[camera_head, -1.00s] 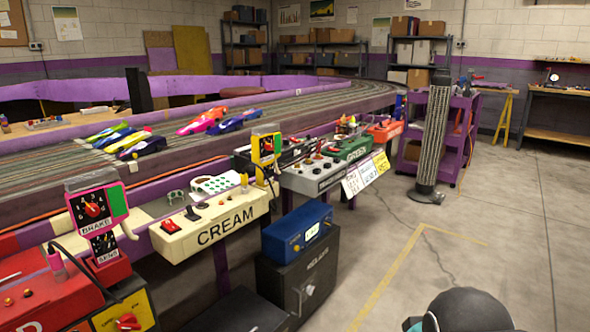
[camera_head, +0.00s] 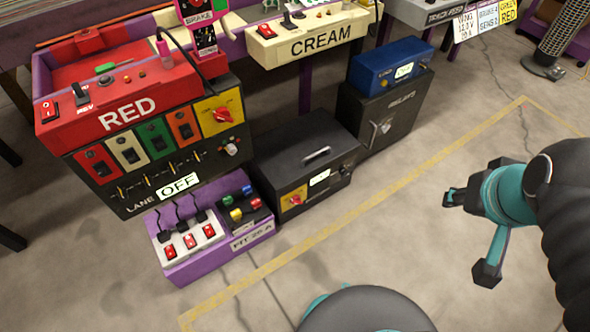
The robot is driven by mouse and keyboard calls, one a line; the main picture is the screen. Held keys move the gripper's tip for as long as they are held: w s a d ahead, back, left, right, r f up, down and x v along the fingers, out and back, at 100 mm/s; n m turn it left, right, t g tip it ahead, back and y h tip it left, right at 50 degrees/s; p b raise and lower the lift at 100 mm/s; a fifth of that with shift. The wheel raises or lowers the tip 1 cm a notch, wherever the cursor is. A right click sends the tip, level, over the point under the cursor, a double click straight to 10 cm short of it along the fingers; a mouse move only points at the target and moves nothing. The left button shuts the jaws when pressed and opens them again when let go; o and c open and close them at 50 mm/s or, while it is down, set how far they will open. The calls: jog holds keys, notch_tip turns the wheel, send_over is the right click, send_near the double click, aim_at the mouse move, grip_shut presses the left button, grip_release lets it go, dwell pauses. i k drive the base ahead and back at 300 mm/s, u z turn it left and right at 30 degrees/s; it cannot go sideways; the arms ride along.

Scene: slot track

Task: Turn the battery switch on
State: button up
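A black box with a handle (camera_head: 312,165) stands on the floor at the centre. Its front has a red rotary knob (camera_head: 296,200) on a yellow plate and a small white label too small to read. A similar red knob (camera_head: 222,114) on a yellow plate is on the panel under the red RED console (camera_head: 130,110). I cannot read which of these is marked battery. My gripper (camera_head: 471,235) is at the right, teal with black fingertips spread apart. It is open and empty, above the floor and apart from all boxes.
A purple box (camera_head: 178,270) with red rocker switches, marked PIT 25 A, stands left of the black box. A dark cabinet (camera_head: 380,118) carries a blue box (camera_head: 392,68) with an OFF label. An OFF label (camera_head: 178,186) marks the LANE panel.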

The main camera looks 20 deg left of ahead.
aim_at(295, 200)
jog(key=u, duration=3.05)
jog(key=k, duration=0.85)
jog(key=z, duration=2.35)
